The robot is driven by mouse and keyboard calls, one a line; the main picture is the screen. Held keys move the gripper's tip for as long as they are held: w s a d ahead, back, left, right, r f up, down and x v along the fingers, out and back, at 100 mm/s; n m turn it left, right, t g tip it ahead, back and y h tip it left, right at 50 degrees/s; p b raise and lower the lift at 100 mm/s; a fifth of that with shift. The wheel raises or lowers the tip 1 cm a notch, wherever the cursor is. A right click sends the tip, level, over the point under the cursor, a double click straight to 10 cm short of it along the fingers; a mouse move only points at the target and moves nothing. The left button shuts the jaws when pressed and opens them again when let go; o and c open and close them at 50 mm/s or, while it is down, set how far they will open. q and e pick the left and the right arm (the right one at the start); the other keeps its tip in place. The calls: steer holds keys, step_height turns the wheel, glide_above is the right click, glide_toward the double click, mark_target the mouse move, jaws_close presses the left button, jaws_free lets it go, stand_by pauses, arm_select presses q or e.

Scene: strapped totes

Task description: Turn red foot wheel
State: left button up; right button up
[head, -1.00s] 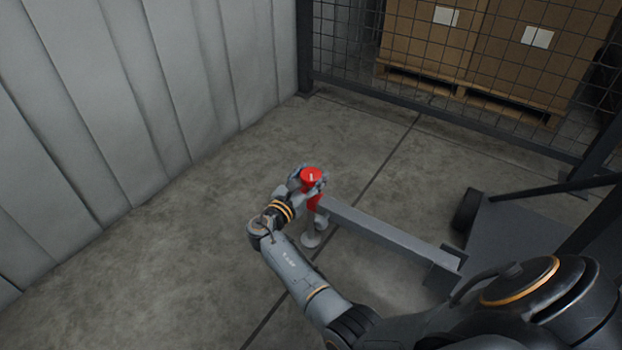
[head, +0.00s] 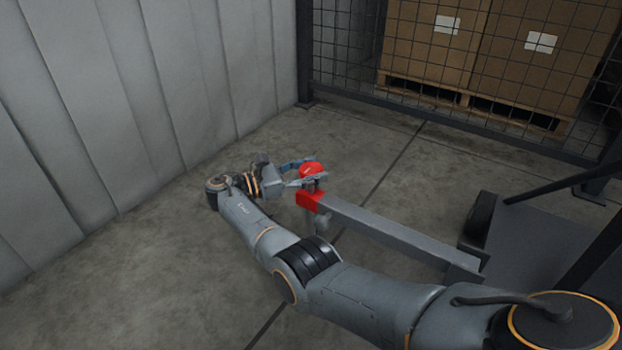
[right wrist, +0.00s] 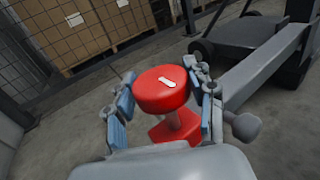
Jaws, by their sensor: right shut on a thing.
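The red foot wheel (head: 311,168) is a round red knob with a white mark on top, at the end of a grey outrigger beam (head: 395,236). The beam's end block (head: 308,200) is also red. My right gripper (head: 313,172) reaches in from the left and is shut on the wheel, one finger on each side of it. The white mark lies at a slant there. The foot under the beam is mostly hidden. My left gripper is not in view.
A grey padded wall (head: 110,120) stands to the left. A mesh fence (head: 440,75) with boxes on pallets (head: 430,45) is behind. A dark wheeled base (head: 530,235) stands at the right. The concrete floor between wall and wheel is free.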

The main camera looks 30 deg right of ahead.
steer(key=shift+d, duration=0.15)
steer(key=o, duration=1.2)
step_height(320, 180, up, 10)
stand_by(0.5)
